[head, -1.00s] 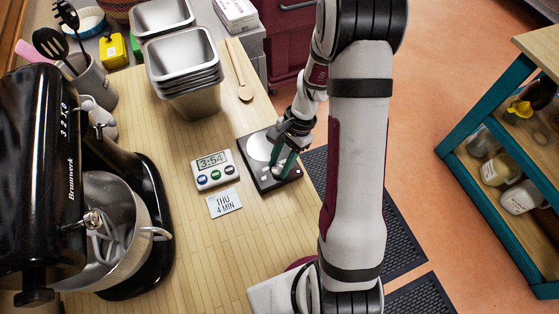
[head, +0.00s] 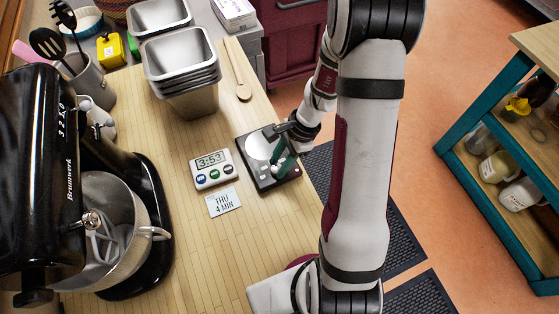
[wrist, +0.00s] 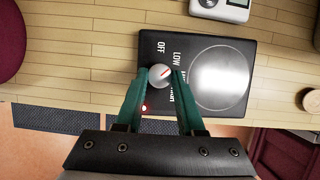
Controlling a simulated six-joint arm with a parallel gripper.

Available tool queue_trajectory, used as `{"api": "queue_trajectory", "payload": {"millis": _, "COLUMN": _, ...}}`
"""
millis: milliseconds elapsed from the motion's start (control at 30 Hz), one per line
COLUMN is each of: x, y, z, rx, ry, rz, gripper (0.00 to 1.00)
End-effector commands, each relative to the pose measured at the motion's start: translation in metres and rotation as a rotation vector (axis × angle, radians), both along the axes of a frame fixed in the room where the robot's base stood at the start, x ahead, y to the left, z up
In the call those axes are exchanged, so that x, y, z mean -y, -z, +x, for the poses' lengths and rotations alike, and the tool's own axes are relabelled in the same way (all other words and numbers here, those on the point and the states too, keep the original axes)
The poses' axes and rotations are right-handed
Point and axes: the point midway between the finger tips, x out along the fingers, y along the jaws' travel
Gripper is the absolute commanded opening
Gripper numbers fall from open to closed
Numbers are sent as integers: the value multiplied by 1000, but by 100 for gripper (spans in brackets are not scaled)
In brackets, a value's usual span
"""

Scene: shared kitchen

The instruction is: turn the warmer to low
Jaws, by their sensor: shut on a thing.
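The warmer (head: 249,172) is a flat black unit with a round silver plate, lying on the wooden counter. In the wrist view the warmer (wrist: 237,113) shows printed labels; OFF and LOW read clearly, and the rest are partly hidden by a finger. Its small silver knob (wrist: 160,76) has a red mark pointing up and right, towards LOW. A red light glows just below the knob. My gripper (wrist: 159,82) has its green fingers on either side of the knob and is shut on it. In the head view my gripper (head: 280,166) is over the warmer's right front part.
A timer (head: 211,172) reading 3:53 and a card (head: 223,202) lie left of the warmer. Stacked steel pans (head: 181,67) and a wooden spoon (head: 239,80) are behind. A black mixer (head: 37,170) stands at left. The counter's right edge is close beside the warmer.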

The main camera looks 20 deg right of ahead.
Motion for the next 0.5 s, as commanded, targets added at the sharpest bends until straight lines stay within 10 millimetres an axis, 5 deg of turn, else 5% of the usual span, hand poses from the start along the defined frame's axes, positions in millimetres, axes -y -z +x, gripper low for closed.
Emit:
{"api": "queue_trajectory", "payload": {"millis": 133, "x": -1, "y": 0, "z": 0, "rx": -1, "ry": 0, "rz": 2, "gripper": 0}}
{"api": "queue_trajectory", "payload": {"millis": 167, "x": -1, "y": 0, "z": 0, "rx": -1, "ry": 0, "rz": 2, "gripper": 43}}
{"api": "queue_trajectory", "payload": {"millis": 300, "x": -1, "y": 0, "z": 0, "rx": -1, "ry": 0, "rz": 1, "gripper": 67}}
{"api": "queue_trajectory", "payload": {"millis": 500, "x": 0, "y": 0, "z": 0, "rx": -1, "ry": -1, "rz": 1, "gripper": 67}}
